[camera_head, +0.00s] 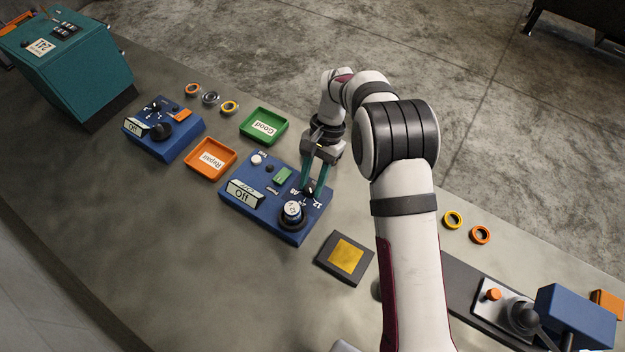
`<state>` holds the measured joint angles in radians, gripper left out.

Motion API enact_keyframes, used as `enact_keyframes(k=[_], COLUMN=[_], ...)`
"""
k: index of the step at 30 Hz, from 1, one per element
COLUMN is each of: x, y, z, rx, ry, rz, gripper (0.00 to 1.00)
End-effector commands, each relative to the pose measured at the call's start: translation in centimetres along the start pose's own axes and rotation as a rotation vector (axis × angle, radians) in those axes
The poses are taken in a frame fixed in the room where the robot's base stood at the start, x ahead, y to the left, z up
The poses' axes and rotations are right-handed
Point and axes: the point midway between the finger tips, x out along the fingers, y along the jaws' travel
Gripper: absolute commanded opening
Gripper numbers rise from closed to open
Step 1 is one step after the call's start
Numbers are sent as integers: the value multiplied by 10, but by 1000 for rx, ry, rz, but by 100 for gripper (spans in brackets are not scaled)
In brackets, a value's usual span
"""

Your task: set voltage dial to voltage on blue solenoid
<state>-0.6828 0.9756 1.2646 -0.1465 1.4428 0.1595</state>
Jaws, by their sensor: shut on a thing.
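A blue control box (262,222) in the middle of the bench carries a voltage dial (308,191) with small numbers around it, "12" among them. My gripper (314,182) points down at the box's right side, and its teal fingers are shut on the dial. The fingers and the small size hide the dial's pointer, so its setting cannot be read. A round part with a white labelled top (292,211) sits on the box just in front of the dial. It may be the solenoid; its colour band and printed voltage are too small to tell.
The box also has an "Off" display (245,192) and a green button (282,174). Green "Good" (281,115) and orange "Repair" (190,163) trays, a second blue box (185,142), and a yellow-centred pad (325,262) stand nearby. Several rings lie behind.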

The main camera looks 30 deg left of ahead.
Motion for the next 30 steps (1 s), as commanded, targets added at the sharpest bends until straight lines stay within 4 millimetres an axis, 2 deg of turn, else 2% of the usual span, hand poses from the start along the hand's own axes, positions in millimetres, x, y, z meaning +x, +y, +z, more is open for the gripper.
enact_keyframes(k=[12, 30], x=[1, 0], y=[-1, -2], z=[1, 2], rx=[-200, -244], ry=[-4, -4], rz=[85, 103], gripper=[0, 0])
